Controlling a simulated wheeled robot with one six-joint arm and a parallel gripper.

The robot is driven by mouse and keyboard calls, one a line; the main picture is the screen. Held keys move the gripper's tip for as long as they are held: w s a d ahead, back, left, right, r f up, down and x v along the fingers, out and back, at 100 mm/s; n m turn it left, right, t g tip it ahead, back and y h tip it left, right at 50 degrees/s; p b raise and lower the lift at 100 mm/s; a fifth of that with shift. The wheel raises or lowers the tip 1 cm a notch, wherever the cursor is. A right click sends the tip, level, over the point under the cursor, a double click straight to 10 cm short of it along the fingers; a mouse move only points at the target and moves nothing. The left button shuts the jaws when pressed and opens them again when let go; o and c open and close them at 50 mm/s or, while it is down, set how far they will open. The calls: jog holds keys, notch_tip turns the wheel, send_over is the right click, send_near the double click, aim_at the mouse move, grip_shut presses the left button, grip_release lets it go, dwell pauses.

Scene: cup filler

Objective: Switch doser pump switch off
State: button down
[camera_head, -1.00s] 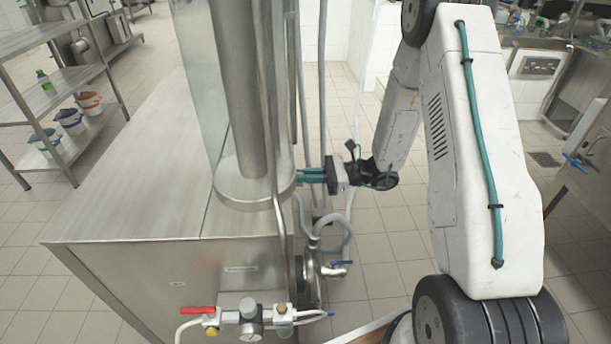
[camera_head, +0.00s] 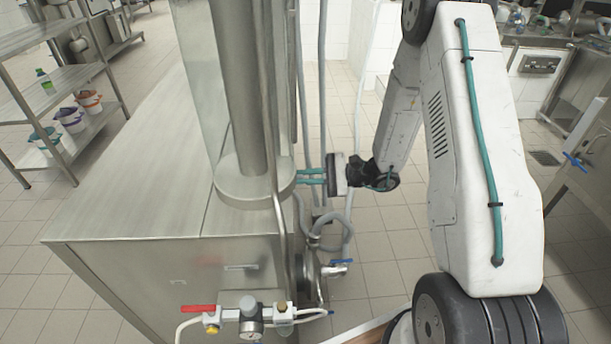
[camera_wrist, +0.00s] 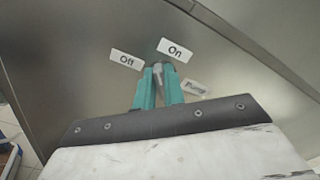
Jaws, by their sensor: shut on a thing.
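The doser pump switch (camera_wrist: 158,70) is a small grey knob on a steel panel in the wrist view. The "Off" label (camera_wrist: 126,59) is to its upper left, the "On" label (camera_wrist: 175,49) to its upper right, and a "Pump" label (camera_wrist: 194,87) to its lower right. My gripper (camera_wrist: 157,80) has two teal fingers, shut on the switch, which is mostly hidden between the fingertips. In the head view my gripper (camera_head: 300,176) reaches left to the side of the steel machine (camera_head: 150,195); the switch is hidden there.
Grey hoses (camera_head: 323,90) run vertically close to my gripper. A pump with a blue-handled valve (camera_head: 340,262) is below it. A red-handled valve (camera_head: 198,308) and gauge (camera_head: 249,310) sit at the machine's front. A shelf (camera_head: 60,90) stands at left.

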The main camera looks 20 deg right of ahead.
jog(key=shift+s+f+n, duration=0.1)
jog(key=shift+f+n, duration=0.05)
jog(key=shift+n, duration=1.5)
jog(key=shift+s+f+n, duration=0.1)
jog(key=shift+f+n, duration=0.05)
jog(key=shift+n, duration=1.55)
jog(key=shift+f+n, duration=0.15)
jog(key=shift+n, duration=1.5)
jog(key=c, duration=1.5)
grip_release()
jog(key=v, duration=0.7)
jog(key=shift+s+d, duration=0.1)
jog(key=shift+d, duration=0.25)
